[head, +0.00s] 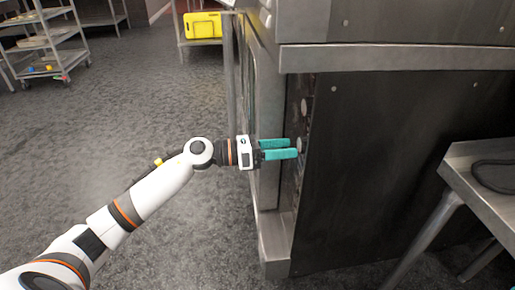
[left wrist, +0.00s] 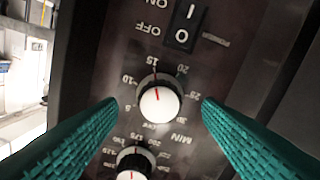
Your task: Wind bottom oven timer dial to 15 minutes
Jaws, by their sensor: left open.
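The timer dial (left wrist: 160,103) is a dark knob with a white face and a red line. It sits on the dark oven panel, with minute numbers printed around it. In the left wrist view its red line points up, close to the 15 mark. My left gripper (head: 297,148) has two teal fingers, open and pointing at the panel. In the left wrist view the fingers lie on either side of the dial, with visible gaps and no clear contact. In the head view the panel (head: 304,108) shows only edge-on. My right gripper is not in view.
A second knob (left wrist: 134,163) with a white face sits below the timer dial. A power switch (left wrist: 184,25) marked I and O is above it. A steel table (head: 480,185) stands at the right. The floor (head: 120,120) left of the oven is open.

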